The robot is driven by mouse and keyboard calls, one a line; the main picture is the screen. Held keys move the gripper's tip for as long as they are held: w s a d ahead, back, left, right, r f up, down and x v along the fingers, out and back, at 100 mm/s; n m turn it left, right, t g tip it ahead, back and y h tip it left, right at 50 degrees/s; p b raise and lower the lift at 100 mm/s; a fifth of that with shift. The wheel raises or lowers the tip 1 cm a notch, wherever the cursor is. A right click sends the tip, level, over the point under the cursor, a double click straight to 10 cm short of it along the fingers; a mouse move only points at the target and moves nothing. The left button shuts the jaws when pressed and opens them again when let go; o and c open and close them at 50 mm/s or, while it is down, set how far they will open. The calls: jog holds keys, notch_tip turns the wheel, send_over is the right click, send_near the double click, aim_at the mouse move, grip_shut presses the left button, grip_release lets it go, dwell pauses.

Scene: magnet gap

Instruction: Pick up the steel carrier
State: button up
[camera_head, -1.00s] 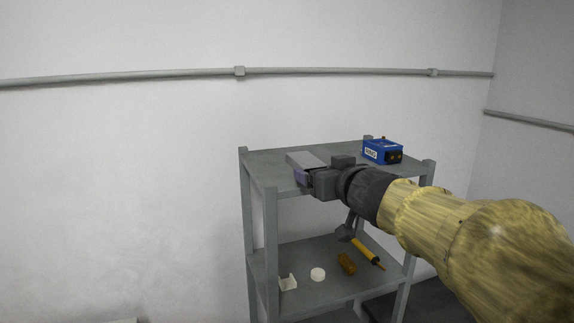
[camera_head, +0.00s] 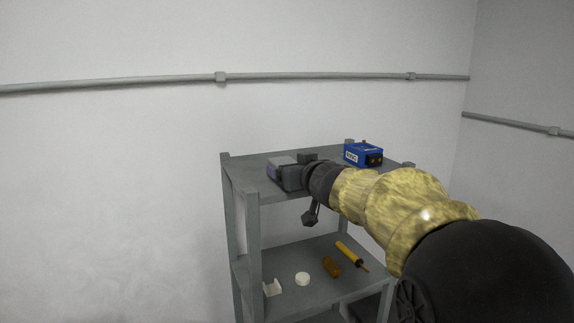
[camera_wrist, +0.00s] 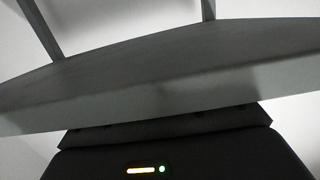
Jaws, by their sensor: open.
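A plain light-grey block (camera_head: 281,161), which looks like the steel carrier, lies on the top shelf near its left end. My gripper (camera_head: 274,174) is at the near side of this block, with its dark body just to the right. The gripper is open. It hides much of the block's near side, and I cannot tell whether the fingers touch it or stand around it. In the wrist view a broad grey slab with a pale edge (camera_wrist: 150,95) crosses above my dark hand; the fingertips and the carrier cannot be made out there.
A blue box with a white label (camera_head: 362,154) stands on the top shelf (camera_head: 240,166) at the right. The lower shelf holds a white bracket (camera_head: 272,288), a white disc (camera_head: 303,279), a brown cylinder (camera_head: 331,267) and a yellow-handled tool (camera_head: 350,254). Shelf posts stand at the corners.

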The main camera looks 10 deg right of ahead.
jog(key=shift+x, duration=0.95)
jog(key=shift+a, duration=0.1)
jog(key=shift+s, duration=0.1)
jog(key=c, duration=1.1)
notch_tip(320, 180, up, 10)
jog(key=p, duration=0.6)
jog(key=shift+r+p, duration=0.1)
jog(key=shift+p, duration=0.3)
jog(key=shift+c, duration=0.2)
